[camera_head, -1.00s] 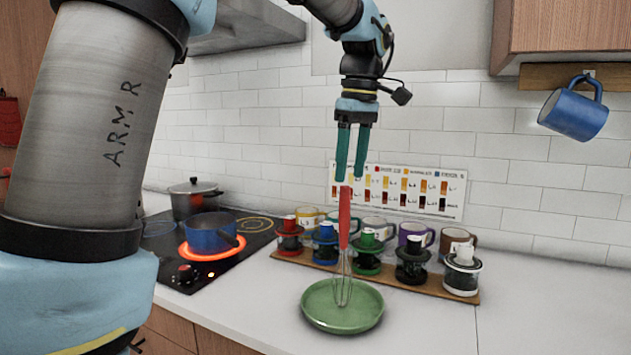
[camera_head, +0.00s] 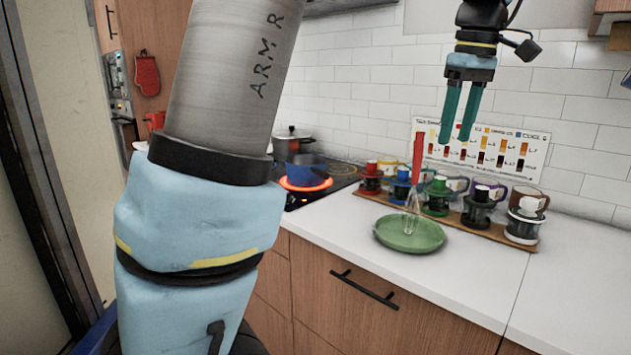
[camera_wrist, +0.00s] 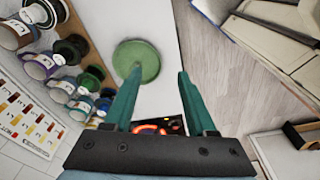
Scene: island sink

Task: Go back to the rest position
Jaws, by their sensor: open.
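My gripper (camera_head: 461,138) has two green fingers that are apart, with nothing between them. It hangs fingers down in the air at the upper right of the head view, in front of the tiled wall. In the wrist view its fingers (camera_wrist: 155,85) are also spread and empty. A whisk with a red handle (camera_head: 418,150) stands upright on a round green plate (camera_head: 415,243) on the counter, apart from the fingers. The green plate also shows in the wrist view (camera_wrist: 135,60), where the whisk is hard to make out.
Several small coffee makers and mugs stand on a wooden board (camera_head: 365,194) behind the plate. A blue pot (camera_head: 305,168) sits on a glowing burner at the left, with a lidded pot (camera_head: 292,143) behind it. The counter's right front (camera_head: 480,285) is clear.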

